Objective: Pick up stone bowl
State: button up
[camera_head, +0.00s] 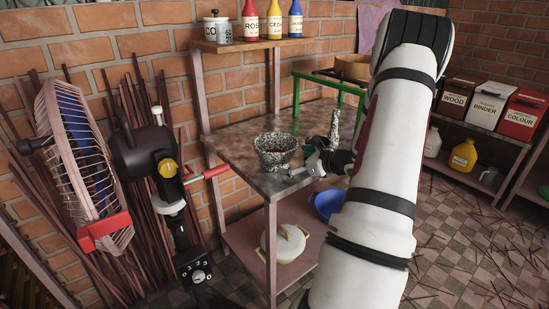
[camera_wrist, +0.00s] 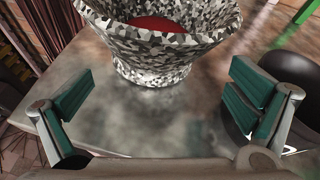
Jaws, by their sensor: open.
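The stone bowl (camera_head: 277,150) is speckled black, grey and white and stands upright near the corner of the worktable. Red material shows inside it. In the wrist view the bowl (camera_wrist: 155,50) is at the top centre, ahead of my gripper and partly cut off by the frame edge. My gripper (camera_wrist: 158,95) is open and empty, with its green-padded fingers apart on either side below the bowl. The fingers do not touch it. In the head view my gripper (camera_head: 308,172) is low over the table at the right of the bowl, partly hidden by my arm.
A speckled upright piece (camera_head: 334,128) stands behind my gripper on the worktable (camera_head: 240,145). A green frame (camera_head: 325,84) is at the back. A fan (camera_head: 82,165) stands at left. Bottles (camera_head: 273,20) line the upper shelf. A lidded white pot (camera_head: 285,243) sits below.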

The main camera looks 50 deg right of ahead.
jog(key=b+x, duration=0.2)
jog(key=x, duration=0.4)
jog(key=shift+s, duration=0.1)
jog(key=c, duration=2)
jog(key=shift+r, duration=0.2)
